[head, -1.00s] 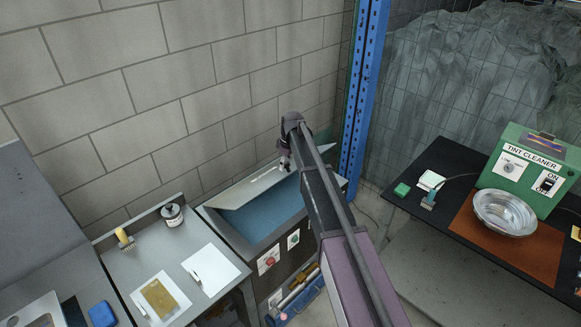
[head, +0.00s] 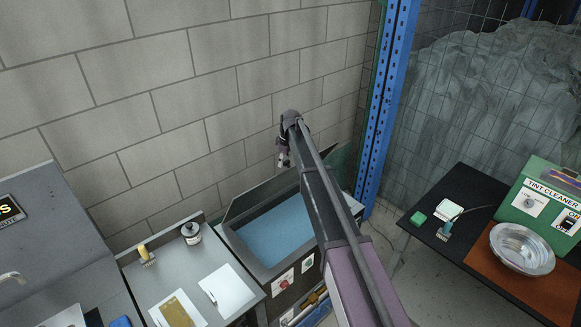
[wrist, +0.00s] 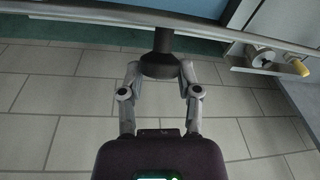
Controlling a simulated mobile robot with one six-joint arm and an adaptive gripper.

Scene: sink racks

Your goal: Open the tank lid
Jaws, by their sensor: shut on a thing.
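The tank (head: 283,264) stands against the block wall, with blue liquid (head: 277,232) showing through its open top. Its lid (head: 262,194) is swung up at the back and shows nearly edge-on in the head view. My gripper (head: 283,160) is above the tank's rear side, partly hidden by my arm. In the wrist view, my gripper (wrist: 161,68) is shut on a dark handle (wrist: 163,42), which joins a pale bar along the lid's edge (wrist: 110,10). My arm hides the tank's right part in the head view.
A blue post (head: 386,100) rises close on the right. A black table (head: 445,200) with a metal bowl (head: 522,248) is further right.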

